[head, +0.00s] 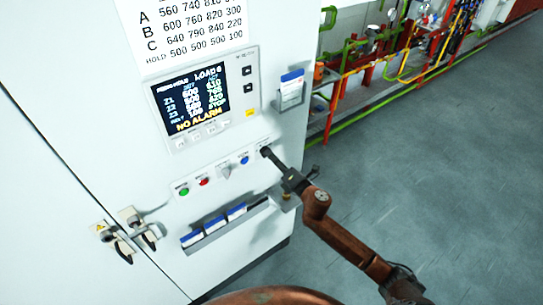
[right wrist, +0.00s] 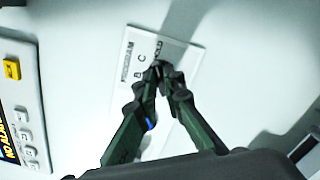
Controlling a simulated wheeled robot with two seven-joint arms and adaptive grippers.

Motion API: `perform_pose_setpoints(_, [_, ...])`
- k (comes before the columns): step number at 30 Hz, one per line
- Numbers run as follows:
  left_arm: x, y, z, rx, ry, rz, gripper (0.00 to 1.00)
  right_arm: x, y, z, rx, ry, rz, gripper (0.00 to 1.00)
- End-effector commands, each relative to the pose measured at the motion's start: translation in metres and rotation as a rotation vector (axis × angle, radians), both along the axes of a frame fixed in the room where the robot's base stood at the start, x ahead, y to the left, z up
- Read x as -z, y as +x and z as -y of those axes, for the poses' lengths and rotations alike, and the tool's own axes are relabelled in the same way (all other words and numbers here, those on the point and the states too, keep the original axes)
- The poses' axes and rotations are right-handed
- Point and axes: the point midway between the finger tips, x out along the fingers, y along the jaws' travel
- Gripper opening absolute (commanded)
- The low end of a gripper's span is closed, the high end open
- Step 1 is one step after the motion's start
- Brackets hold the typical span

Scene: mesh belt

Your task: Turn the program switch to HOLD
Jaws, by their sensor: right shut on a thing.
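The program switch is on the white cabinet's button row, at the right end. In the right wrist view its label plate (right wrist: 133,42) shows letters and what looks like HOLD. My right gripper (head: 266,152) reaches it from the lower right in the head view. In the right wrist view the gripper (right wrist: 162,72) has its fingertips closed together over the plate, shut on the switch knob. The fingers hide most of the knob, so I cannot tell where it points. My left gripper is out of view.
Left of the switch are a blue button (head: 245,160), a grey selector (head: 224,171), a red button (head: 204,181) and a green button (head: 184,191). A card rack (head: 225,226) juts out below. Door latches (head: 130,232) are at lower left. Floor at right is clear.

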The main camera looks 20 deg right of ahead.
Motion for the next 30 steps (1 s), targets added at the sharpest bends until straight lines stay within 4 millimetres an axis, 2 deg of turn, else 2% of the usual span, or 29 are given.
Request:
perform_pose_setpoints(12, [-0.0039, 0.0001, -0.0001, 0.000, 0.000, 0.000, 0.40, 0.0000, 0.0005, 0.0010, 0.001, 0.155, -0.056, 0.00])
perform_pose_setpoints(27, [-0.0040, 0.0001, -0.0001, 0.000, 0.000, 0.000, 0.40, 0.0003, 0.0005, 0.0011, 0.002, 0.172, -0.061, 0.00])
perform_pose_setpoints(28, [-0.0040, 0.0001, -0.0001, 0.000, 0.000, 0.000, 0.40, 0.0003, 0.0005, 0.0011, 0.002, 0.172, -0.061, 0.09])
perform_pose_setpoints(30, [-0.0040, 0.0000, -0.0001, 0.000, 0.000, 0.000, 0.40, 0.0003, 0.0005, 0.0011, 0.001, 0.172, -0.062, 0.14])
